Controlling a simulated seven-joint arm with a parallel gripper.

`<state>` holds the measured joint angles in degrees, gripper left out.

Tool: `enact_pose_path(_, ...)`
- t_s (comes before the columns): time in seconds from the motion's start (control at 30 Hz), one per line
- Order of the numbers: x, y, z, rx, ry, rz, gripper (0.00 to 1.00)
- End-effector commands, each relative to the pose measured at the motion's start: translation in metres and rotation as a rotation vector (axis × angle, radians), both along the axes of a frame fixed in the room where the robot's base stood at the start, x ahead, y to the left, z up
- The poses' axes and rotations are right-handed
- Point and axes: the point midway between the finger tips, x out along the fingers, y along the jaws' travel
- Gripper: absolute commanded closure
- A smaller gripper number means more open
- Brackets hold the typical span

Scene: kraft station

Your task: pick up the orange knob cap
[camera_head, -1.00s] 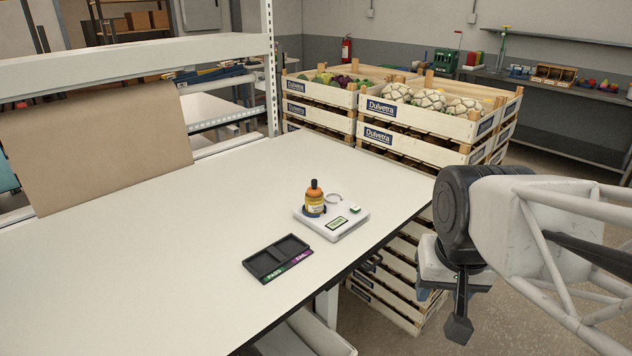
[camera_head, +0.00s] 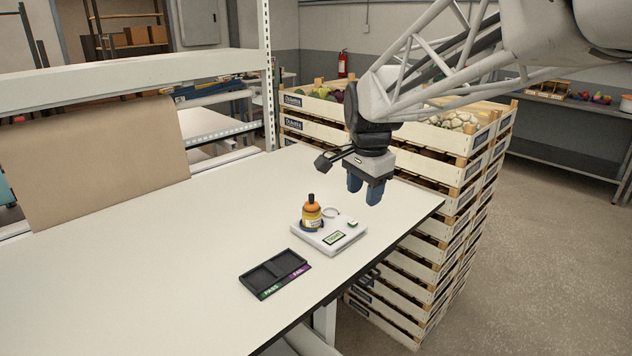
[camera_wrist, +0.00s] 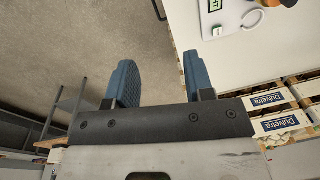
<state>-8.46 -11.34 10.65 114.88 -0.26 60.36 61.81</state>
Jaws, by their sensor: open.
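In the wrist view an orange edge (camera_wrist: 288,3) shows at the top right, cut off by the frame. My gripper (camera_head: 364,191) is open and empty, its blue fingers pointing down, above and to the right of the bottle and apart from it. The open fingers also show in the wrist view (camera_wrist: 158,60).
A white ring (camera_head: 331,212) lies on the device beside the bottle. A black two-compartment tray (camera_head: 261,275), marked PASS and FAIL, lies front left. Stacked wooden crates (camera_head: 445,180) stand close to the table's right edge. The white tabletop (camera_head: 190,260) is clear on the left.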

Motion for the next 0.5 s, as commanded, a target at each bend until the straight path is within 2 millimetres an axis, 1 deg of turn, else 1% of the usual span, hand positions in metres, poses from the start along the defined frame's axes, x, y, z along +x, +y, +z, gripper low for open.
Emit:
enact_pose_path(0.03, 0.015, 0.007, -0.002, 0.003, 0.008, -0.035, 0.52)
enact_pose_path(0.1, 0.033, 0.016, -0.003, 0.007, 0.016, -0.093, 0.52)
enact_pose_path(0.37, 0.098, 0.054, -0.015, 0.019, 0.05, -0.308, 0.52)
enact_pose_path(0.5, 0.132, 0.075, -0.026, 0.022, 0.068, -0.423, 0.52)
